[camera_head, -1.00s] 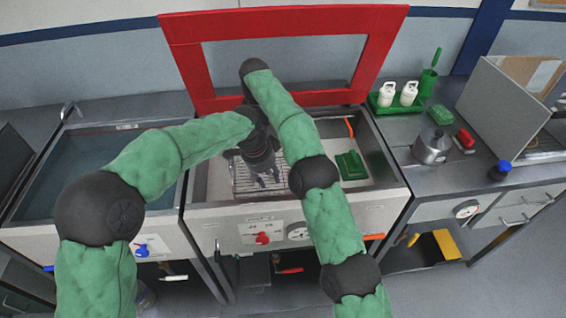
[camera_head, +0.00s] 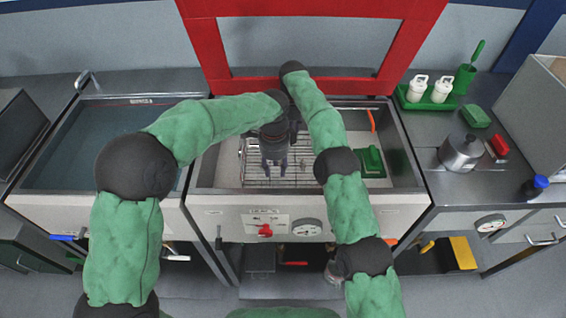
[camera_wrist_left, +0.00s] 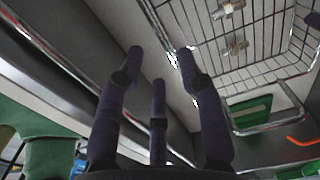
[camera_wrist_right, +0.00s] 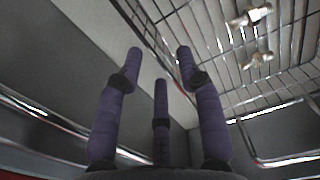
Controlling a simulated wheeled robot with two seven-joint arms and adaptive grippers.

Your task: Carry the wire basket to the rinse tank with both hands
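The wire basket (camera_head: 256,182) sits in the middle tank (camera_head: 214,170), below a red frame. In the left wrist view its mesh (camera_wrist_left: 268,62) and small metal parts (camera_wrist_left: 234,44) in it lie at upper right; in the right wrist view the mesh (camera_wrist_right: 232,78) is also at upper right. My left gripper (camera_head: 274,166) points down over the basket, fingers spread and empty. My right gripper (camera_wrist_right: 160,65) is open and empty, beside the basket's wires; in the head view it is largely hidden behind the left gripper and arm. A water-filled tank (camera_head: 75,150), possibly the rinse tank, stands left.
The red frame (camera_head: 212,50) rises behind the middle tank. A green block (camera_head: 371,162) and an orange hook (camera_head: 372,120) are at that tank's right side.

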